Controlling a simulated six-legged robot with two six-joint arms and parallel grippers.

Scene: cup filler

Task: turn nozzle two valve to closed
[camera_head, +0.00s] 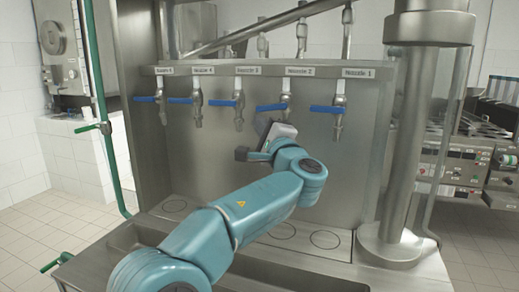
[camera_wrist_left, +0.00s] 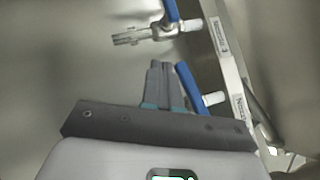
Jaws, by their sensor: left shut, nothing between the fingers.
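The nozzle two valve is the blue lever (camera_head: 271,107) under the "Nozzle 2" label (camera_head: 299,71). The lever points left across its pipe and is slightly tilted, with its left end lower. In the left wrist view the blue lever (camera_wrist_left: 187,84) lies just right of the fingers. My left gripper (camera_head: 264,124) is just below the lever in the head view. In the left wrist view its fingers (camera_wrist_left: 158,68) are together and empty, beside the lever; I cannot tell if they touch it. The nozzle's lower end is partly hidden behind my gripper. My right gripper is not in view.
Nozzle three's blue lever (camera_head: 221,103) hangs to the left, and nozzle one's lever (camera_head: 325,109) to the right. Several labelled nozzles line the steel panel. A thick steel post (camera_head: 409,150) stands at the right. The steel counter (camera_head: 335,262) lies below.

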